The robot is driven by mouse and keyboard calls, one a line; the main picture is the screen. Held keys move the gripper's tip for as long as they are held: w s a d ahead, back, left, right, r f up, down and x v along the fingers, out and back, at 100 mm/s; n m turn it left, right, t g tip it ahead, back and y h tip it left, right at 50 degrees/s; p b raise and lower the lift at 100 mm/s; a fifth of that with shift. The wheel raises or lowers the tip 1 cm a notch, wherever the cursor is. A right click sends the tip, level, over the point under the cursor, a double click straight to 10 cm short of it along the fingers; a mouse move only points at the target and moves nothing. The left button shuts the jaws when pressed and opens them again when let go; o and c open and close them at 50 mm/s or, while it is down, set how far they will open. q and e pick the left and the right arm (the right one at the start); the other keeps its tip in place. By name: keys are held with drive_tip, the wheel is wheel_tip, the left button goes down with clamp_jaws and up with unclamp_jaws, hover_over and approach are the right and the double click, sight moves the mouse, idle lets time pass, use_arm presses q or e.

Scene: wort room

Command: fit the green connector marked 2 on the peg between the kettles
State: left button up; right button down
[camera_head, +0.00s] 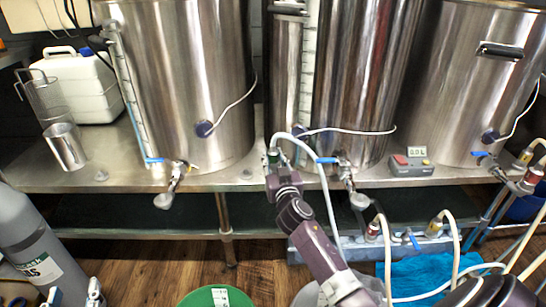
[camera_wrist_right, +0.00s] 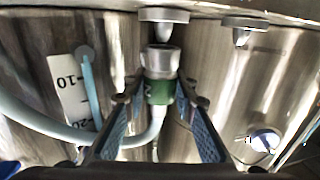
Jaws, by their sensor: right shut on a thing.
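The green connector (camera_wrist_right: 158,92) marked 2, with a silver end, is held between the fingers of my right gripper (camera_wrist_right: 158,105). In the head view, my right gripper (camera_head: 272,158) is at the bench edge between the left kettle (camera_head: 185,75) and the middle kettle (camera_head: 362,75). A pale hose loops from the connector. In the wrist view, which looks upside down, the silver end faces a pale peg (camera_wrist_right: 163,16), lined up and very close. I cannot tell how far the peg is inside it. My left gripper is not in view.
A second peg (camera_wrist_right: 243,25) stands beside the first. The steel bench (camera_head: 120,160) also holds a white jerrycan (camera_head: 85,88), a steel cup (camera_head: 65,148) and a small display box (camera_head: 410,162). Kettle taps with blue handles stick out, and hoses hang at lower right.

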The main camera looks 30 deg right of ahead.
use_arm(q)
drive_tip(key=shift+r, duration=0.15)
drive_tip(key=shift+w+r, duration=0.1)
drive_tip(key=shift+r, duration=0.2)
drive_tip(key=shift+d+r+t, duration=0.2)
drive_tip(key=shift+r+t, duration=0.3)
drive_tip(key=shift+r, duration=0.25)
use_arm(e)
drive_tip(key=shift+f, duration=0.25)
use_arm(q)
drive_tip(key=shift+r+h, duration=0.3)
drive_tip(key=shift+r+b, duration=0.1)
drive_tip(key=shift+b, duration=0.2)
drive_tip(key=shift+d+r+t, duration=0.1)
drive_tip(key=shift+r+t, duration=0.6)
drive_tip(key=shift+r, duration=0.25)
use_arm(e)
drive_tip(key=shift+f, duration=0.25)
use_arm(q)
drive_tip(key=shift+r, duration=0.3)
use_arm(e)
drive_tip(key=shift+f, duration=0.1)
use_arm(q)
drive_tip(key=shift+s+r, duration=0.1)
drive_tip(key=shift+s, duration=0.1)
